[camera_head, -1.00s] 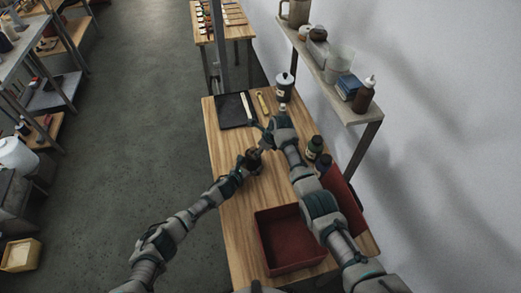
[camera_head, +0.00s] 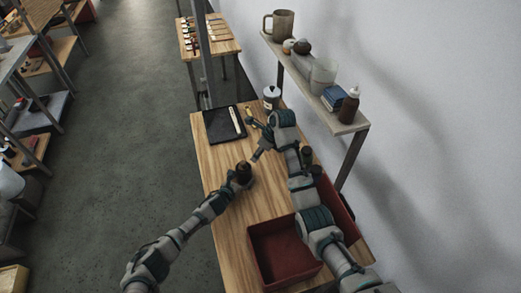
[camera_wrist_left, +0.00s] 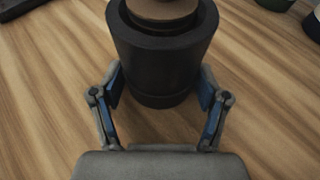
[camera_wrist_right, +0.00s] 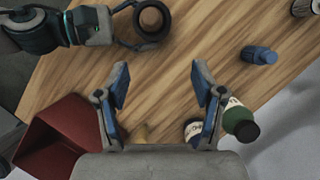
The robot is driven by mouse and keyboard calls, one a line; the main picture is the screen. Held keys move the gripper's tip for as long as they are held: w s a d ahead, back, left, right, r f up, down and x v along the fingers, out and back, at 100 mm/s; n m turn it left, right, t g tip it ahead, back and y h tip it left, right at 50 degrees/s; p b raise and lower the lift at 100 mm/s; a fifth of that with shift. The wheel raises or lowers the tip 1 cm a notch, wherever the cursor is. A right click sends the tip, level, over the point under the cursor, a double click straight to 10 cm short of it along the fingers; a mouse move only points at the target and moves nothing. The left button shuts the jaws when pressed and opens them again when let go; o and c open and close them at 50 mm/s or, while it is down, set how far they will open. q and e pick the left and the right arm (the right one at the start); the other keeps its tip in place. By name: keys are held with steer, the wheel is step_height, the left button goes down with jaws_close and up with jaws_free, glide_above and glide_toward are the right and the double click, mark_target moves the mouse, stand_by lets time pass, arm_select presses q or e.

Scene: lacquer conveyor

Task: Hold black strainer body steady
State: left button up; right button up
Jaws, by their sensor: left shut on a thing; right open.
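The black strainer body (camera_wrist_left: 160,62) stands upright on the wooden table, with a brown round piece inside its top. It also shows in the head view (camera_head: 244,169) and from above in the right wrist view (camera_wrist_right: 152,20). My left gripper (camera_head: 240,174) is shut on it, with one blue-padded finger on each side in the left wrist view.
A red bin (camera_head: 280,252) sits at the table's front. Dark bottles (camera_head: 306,157) stand along the right side, partly behind my right arm. A black tray (camera_head: 222,127) and a lidded can (camera_head: 271,97) are at the back. A wall shelf (camera_head: 318,92) borders the right.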

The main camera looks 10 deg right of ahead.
steer(key=shift+s+d+r, duration=0.1)
steer(key=shift+d+r, duration=0.05)
steer(key=shift+r, duration=0.35)
steer(key=shift+c, duration=0.5)
steer(key=n+t+h, duration=0.2)
steer(key=n+h, duration=0.1)
steer(key=n, duration=2.5)
glide_toward(243, 164)
steer(key=shift+y, duration=0.3)
steer(key=x, duration=1)
steer(key=shift+d, duration=0.25)
steer(key=shift+c, duration=0.2)
jaws_close()
steer(key=c, duration=0.9)
jaws_free()
steer(key=shift+f, duration=0.1)
steer(key=shift+d, duration=0.1)
jaws_close()
